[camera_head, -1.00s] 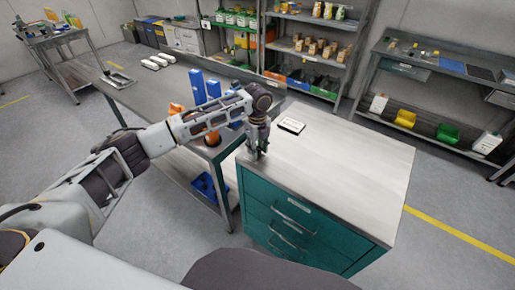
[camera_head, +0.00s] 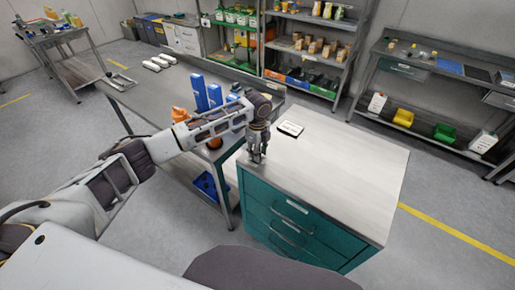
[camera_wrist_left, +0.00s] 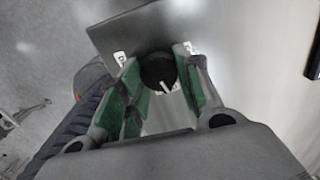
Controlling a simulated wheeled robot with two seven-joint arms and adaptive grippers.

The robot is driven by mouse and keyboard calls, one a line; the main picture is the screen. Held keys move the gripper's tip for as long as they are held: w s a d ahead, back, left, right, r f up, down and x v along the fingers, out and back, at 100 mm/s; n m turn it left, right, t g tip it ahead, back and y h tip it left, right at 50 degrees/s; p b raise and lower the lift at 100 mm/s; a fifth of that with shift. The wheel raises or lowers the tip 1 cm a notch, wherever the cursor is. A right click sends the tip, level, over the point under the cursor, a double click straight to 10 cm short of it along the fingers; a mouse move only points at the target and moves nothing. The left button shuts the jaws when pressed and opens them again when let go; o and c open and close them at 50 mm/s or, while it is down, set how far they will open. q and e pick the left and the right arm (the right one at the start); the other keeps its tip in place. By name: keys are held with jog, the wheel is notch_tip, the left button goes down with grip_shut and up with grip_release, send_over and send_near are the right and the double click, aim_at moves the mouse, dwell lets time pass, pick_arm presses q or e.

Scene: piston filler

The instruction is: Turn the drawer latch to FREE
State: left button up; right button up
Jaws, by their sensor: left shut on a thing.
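The drawer latch is a round black knob (camera_wrist_left: 158,72) with a white pointer mark, on the top of the teal drawer cabinet (camera_head: 300,225) near its left front corner. My left gripper (camera_head: 256,158) points down at that corner. In the left wrist view its green-padded fingers (camera_wrist_left: 159,62) sit on either side of the knob, shut on it. The pointer mark slants toward the lower right of that picture. Small white labels lie beside the knob, partly hidden and too blurred to read. The drawers look closed. My right gripper is not in view.
A dark-framed white card or device (camera_head: 290,129) lies on the cabinet top, behind the gripper. The rest of that top is bare. A workbench (camera_head: 150,93) with blue holders (camera_head: 214,95) stands close on the left. Shelves (camera_head: 310,50) stand behind.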

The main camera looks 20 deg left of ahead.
pick_arm(q)
jog(key=shift+r+n+p, duration=0.15)
jog(key=shift+n+p, duration=0.85)
jog(key=shift+p, duration=0.45)
jog(key=shift+n+p, duration=0.4)
jog(key=shift+p, duration=0.15)
jog(key=shift+n+p, duration=0.7)
jog(key=shift+p, duration=0.05)
jog(key=shift+w+n+p, duration=0.1)
jog(key=shift+n+p, duration=0.7)
jog(key=shift+n, duration=1.4)
jog(key=n, duration=0.4)
jog(key=shift+w+n, duration=0.15)
jog(key=shift+n, duration=0.25)
jog(key=shift+a+n, duration=0.1)
jog(key=shift+n, duration=0.8)
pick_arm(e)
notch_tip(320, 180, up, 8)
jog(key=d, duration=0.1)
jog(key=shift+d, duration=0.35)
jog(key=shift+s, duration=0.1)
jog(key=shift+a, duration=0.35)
